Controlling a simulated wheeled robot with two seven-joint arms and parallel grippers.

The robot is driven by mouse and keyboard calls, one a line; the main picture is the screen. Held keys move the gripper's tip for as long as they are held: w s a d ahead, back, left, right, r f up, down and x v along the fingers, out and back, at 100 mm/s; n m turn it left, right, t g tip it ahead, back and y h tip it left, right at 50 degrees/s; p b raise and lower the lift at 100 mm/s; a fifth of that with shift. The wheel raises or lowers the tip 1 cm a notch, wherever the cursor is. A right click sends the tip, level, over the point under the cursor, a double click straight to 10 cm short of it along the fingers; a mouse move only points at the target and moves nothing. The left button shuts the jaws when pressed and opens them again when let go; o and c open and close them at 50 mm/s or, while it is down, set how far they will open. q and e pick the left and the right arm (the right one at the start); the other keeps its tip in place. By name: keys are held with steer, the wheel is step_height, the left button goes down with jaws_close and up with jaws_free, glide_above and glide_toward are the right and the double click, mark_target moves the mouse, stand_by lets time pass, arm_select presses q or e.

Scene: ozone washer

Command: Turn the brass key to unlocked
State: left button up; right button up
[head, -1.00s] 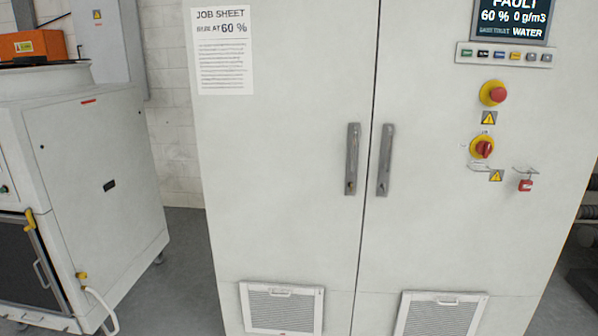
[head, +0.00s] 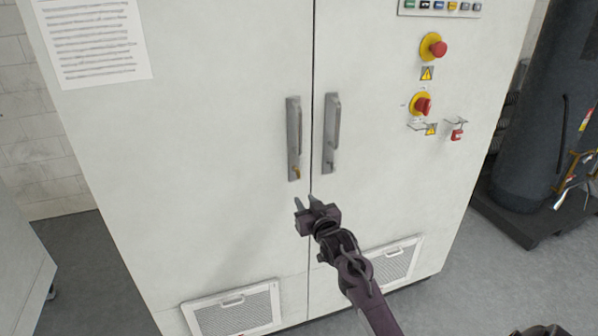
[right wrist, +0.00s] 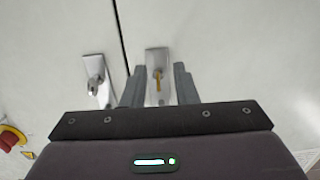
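The brass key (head: 297,172) sits in the lower end of the left door handle (head: 293,130) on the white cabinet. In the right wrist view the key (right wrist: 158,76) shows upright against the grey handle plate, between my fingers in the picture. My right gripper (head: 306,202) is open and empty just below the key in the head view. Its fingers are spread on both sides of the key in the right wrist view, and I cannot tell how far short of it they stop. My left gripper is not in view.
The right door handle (head: 331,135) stands close beside the left one, across the door seam. A red-and-yellow rotary switch (head: 421,104), an emergency stop button (head: 434,47) and a red padlock (head: 457,134) are at the right. Vent grilles (head: 236,309) are low on the doors.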

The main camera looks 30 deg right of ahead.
mark_target(298, 174)
steer(key=shift+t+h, duration=0.3)
steer(key=w+r, duration=0.1)
steer(key=w, duration=0.1)
steer(key=w+d+r+p, duration=0.1)
steer(key=w+r, duration=0.1)
steer(key=w, duration=0.1)
steer(key=w+d+r, duration=0.1)
steer(key=w, duration=0.2)
steer(key=shift+d+r+p, duration=0.2)
steer(key=shift+d+p, duration=0.05)
steer(key=shift+p, duration=0.05)
jaws_close()
